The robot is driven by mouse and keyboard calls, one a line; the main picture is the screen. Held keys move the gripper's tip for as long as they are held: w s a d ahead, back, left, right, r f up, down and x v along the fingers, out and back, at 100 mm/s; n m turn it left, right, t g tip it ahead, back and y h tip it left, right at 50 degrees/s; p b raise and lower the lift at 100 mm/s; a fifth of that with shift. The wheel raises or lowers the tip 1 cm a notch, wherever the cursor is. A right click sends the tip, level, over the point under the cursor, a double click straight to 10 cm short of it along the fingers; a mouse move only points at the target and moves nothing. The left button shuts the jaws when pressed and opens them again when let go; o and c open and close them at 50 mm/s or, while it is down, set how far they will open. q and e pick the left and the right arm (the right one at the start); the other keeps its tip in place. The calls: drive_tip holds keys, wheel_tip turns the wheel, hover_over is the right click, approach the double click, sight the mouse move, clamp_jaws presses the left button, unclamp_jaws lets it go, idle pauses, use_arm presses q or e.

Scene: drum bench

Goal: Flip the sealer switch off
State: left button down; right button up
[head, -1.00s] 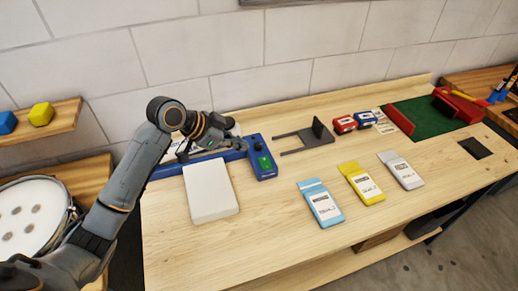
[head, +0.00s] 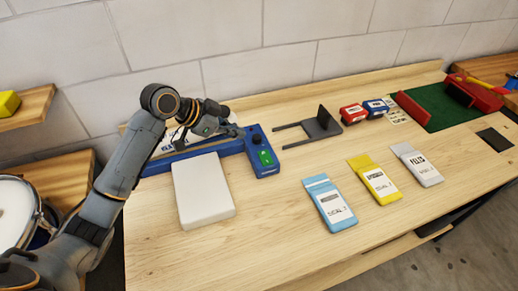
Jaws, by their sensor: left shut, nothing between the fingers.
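The blue sealer (head: 207,150) lies at the back left of the bench, with a white block in front of it. Its blue control box (head: 266,169) is at its right end and carries a lit green switch (head: 265,157) and a dark knob (head: 257,139). My left gripper (head: 235,131) is shut and empty, above the sealer bar and just left of the control box. I cannot tell whether it touches the sealer. My arm hides part of the sealer's left side. My right gripper is out of view.
A white block (head: 203,190) lies before the sealer. A grey stand (head: 318,126) is to its right. Blue (head: 330,203), yellow (head: 374,181) and grey (head: 417,165) packets lie at the front right. A drum (head: 15,210) stands at left. The bench's front left is clear.

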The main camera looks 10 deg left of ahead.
use_arm(q)
drive_tip(key=p, duration=0.3)
hover_over(264, 153)
drive_tip(key=s, duration=0.2)
drive_tip(key=f, duration=0.6)
drive_tip(key=shift+a+f, duration=0.4)
drive_tip(key=f, duration=0.1)
drive_tip(key=f+p, duration=0.1)
drive_tip(key=shift+w+a+f, duration=0.1)
drive_tip(key=shift+w+f, duration=0.15)
drive_tip(key=shift+f, duration=0.1)
drive_tip(key=shift+a+f, duration=0.15)
drive_tip(key=shift+f, duration=0.65)
drive_tip(key=shift+w, duration=0.1)
drive_tip(key=shift+w+a+f+n+g+h+b, duration=0.15)
drive_tip(key=shift+f+n+g+h+b, duration=0.15)
drive_tip(key=shift+f+g+b, duration=0.35)
drive_tip(key=shift+r, duration=0.3)
drive_tip(key=shift+s+p, duration=0.2)
drive_tip(key=shift+p, duration=0.1)
